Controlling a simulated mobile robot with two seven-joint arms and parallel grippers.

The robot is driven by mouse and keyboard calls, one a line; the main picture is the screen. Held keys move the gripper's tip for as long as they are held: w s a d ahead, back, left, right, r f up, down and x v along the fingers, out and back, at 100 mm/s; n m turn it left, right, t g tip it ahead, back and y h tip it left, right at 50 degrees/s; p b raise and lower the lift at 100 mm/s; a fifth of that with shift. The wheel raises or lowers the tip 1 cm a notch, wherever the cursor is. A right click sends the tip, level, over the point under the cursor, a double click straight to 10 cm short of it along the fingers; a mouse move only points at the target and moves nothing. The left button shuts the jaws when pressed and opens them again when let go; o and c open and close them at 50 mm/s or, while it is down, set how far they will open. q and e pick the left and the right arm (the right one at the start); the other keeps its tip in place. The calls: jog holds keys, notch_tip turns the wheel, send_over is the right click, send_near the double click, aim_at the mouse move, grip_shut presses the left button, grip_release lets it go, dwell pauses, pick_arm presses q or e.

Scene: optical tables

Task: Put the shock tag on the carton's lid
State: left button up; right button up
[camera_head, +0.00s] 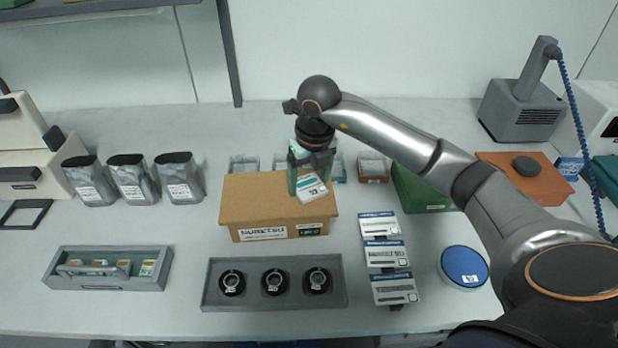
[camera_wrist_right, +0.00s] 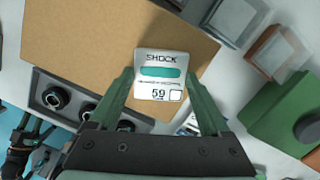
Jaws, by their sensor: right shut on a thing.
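The shock tag (camera_wrist_right: 161,76) is a small white card with a teal band and the word SHOCK. It also shows in the head view (camera_head: 313,189). My right gripper (camera_wrist_right: 158,88) is shut on it, with one green finger at each side edge. In the head view my right gripper (camera_head: 309,178) is over the right part of the brown carton's lid (camera_head: 255,196). The tag is at or just above the lid; I cannot tell whether it touches. The carton (camera_head: 276,228) is closed, with labels on its front.
A grey tray with several round black parts (camera_head: 274,282) lies in front of the carton. Labelled cards (camera_head: 384,254) lie to its right, near a blue round lid (camera_head: 464,266). Small clear boxes (camera_head: 372,168) and a green box (camera_head: 420,190) stand behind and right. Grey pouches (camera_head: 128,180) stand left.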

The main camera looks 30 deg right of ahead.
aim_at(312, 190)
jog(key=o, duration=1.2)
jog(key=shift+f, duration=0.1)
jog(key=shift+c, duration=0.2)
notch_tip(312, 190, up, 12)
jog(key=s+p, duration=0.1)
jog(key=shift+s, duration=0.4)
